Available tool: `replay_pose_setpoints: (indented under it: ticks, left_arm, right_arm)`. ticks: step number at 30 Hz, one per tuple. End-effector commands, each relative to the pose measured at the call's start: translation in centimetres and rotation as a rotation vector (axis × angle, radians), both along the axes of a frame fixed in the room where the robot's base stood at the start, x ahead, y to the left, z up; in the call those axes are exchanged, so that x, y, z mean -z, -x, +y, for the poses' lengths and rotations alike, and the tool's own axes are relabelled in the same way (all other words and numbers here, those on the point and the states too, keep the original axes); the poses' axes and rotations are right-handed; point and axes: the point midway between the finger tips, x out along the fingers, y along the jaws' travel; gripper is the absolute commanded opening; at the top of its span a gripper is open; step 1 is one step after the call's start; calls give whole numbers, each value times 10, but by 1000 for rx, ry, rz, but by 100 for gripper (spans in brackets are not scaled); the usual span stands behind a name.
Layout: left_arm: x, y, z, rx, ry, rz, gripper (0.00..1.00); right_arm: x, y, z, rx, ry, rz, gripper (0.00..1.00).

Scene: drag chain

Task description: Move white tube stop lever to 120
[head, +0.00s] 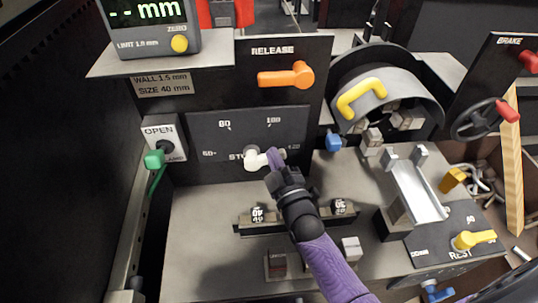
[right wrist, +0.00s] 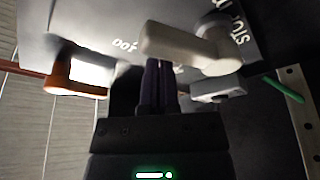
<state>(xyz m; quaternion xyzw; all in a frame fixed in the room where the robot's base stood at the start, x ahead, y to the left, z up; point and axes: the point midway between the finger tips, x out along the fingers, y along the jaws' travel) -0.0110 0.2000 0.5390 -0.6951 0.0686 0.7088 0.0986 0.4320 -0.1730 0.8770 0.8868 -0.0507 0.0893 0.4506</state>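The white tube stop lever (head: 262,160) is on the black dial panel (head: 215,128), marked 60, 80, 100 and 120. It points right, roughly toward the 120 mark (head: 293,147). My right gripper (head: 276,157) has its purple fingers at the lever's free end. In the right wrist view the white lever (right wrist: 185,45) crosses just beyond the fingers (right wrist: 160,70). The fingers are together with nothing visible between them, and their tips meet or overlap the lever's edge; I cannot tell whether they touch it. My left gripper is not in view.
An orange release handle (head: 287,76) is above the dial. A green knob (head: 154,159) is at left and a yellow handle (head: 361,97) at right. Small blocks marked 40 and 30 (head: 338,208) stand on the grey bench (head: 200,215) beside my arm. The bench's left part is clear.

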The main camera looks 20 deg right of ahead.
Motion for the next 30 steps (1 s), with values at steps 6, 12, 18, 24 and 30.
replay_pose_setpoints:
  ticks: [6, 12, 18, 24, 30]
  left_arm:
    - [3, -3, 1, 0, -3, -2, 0]
    - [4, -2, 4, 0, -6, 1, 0]
    - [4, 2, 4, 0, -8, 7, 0]
    - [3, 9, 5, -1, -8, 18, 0]
    - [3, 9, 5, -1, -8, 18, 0]
  right_arm:
    - [8, 1, -5, 2, 2, 5, 0]
    - [10, 2, -6, 2, 2, 3, 0]
    - [11, 2, -7, 2, 2, 3, 0]
    - [11, 2, -7, 2, 2, 3, 0]
    - [11, 2, -7, 1, 2, 3, 0]
